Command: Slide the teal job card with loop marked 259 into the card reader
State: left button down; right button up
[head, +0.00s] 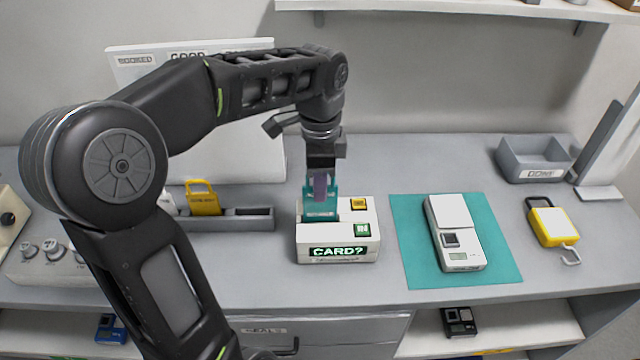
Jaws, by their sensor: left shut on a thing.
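The teal job card (320,208) is upright in my left gripper (321,178), which is shut on its upper part and points down. The card's number is too small to read, and its loop is hidden or unclear at the fingers. The white card reader (310,240) stands under it on the counter, with a lit green display reading "CARD?" and yellow and green buttons on top. The card's lower edge is at the left part of the reader's top; I cannot tell whether it is in the slot. My right gripper is out of view.
A grey rack (250,221) with a yellow card (203,203) stands left of the reader. A white scale (456,232) lies on a teal mat (408,243) to the right. Farther right are a yellow hanging scale (552,225) and a grey tray (533,172).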

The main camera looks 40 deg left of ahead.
pick_arm(q)
jog(key=shift+f+b, duration=1.2)
jog(key=shift+f, duration=0.5)
jog(key=c, duration=1.5)
grip_release()
